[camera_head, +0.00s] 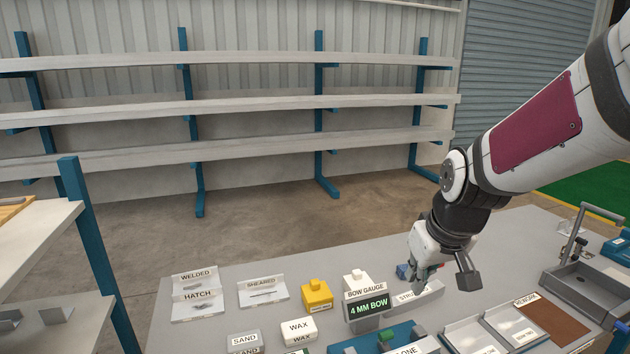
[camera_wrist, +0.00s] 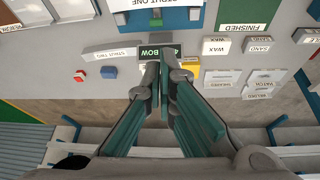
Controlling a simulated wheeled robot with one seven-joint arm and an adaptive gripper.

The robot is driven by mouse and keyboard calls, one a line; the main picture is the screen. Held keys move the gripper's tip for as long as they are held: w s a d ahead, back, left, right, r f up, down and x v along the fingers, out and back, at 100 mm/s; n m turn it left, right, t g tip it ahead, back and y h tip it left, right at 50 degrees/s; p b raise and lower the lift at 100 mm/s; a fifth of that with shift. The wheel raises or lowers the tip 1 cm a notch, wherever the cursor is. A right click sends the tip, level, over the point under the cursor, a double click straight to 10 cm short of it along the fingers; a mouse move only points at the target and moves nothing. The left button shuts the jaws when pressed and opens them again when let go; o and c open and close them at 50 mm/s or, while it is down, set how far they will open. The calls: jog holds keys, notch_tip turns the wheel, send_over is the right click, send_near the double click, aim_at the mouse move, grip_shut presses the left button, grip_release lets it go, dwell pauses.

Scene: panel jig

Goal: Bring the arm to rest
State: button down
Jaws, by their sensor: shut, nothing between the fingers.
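My arm reaches in from the right in the head view, bent down at the wrist over the grey bench (camera_head: 240,318). My gripper (camera_head: 418,287) points down behind the strut tray, close to the bow gauge (camera_head: 370,310), whose green display reads "4 MM BOW". In the wrist view my gripper (camera_wrist: 163,72) has its green-padded fingers together and empty. The fingertips overlap the gauge display (camera_wrist: 149,51) in that view. I cannot tell whether they touch it.
Labelled trays stand at left: welded (camera_head: 195,275), hatch (camera_head: 197,302) and sheared (camera_head: 262,291). A yellow block (camera_head: 317,294) and wax block (camera_head: 299,329) stand near the gauge. A lever fixture (camera_head: 583,290) and brown rework mat (camera_head: 552,324) are at right. Racks stand behind.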

jog(key=s+r+m, duration=0.1)
jog(key=s+r, duration=0.1)
jog(key=s, duration=0.4)
jog(key=s+r, duration=0.3)
jog(key=s, duration=0.4)
jog(key=s+r+m+t, duration=0.1)
jog(key=s+r, duration=0.1)
jog(key=s, duration=0.5)
jog(key=shift+s+d+r+m, duration=0.2)
jog(key=shift+d+r+m, duration=0.1)
jog(key=shift+d+r, duration=0.1)
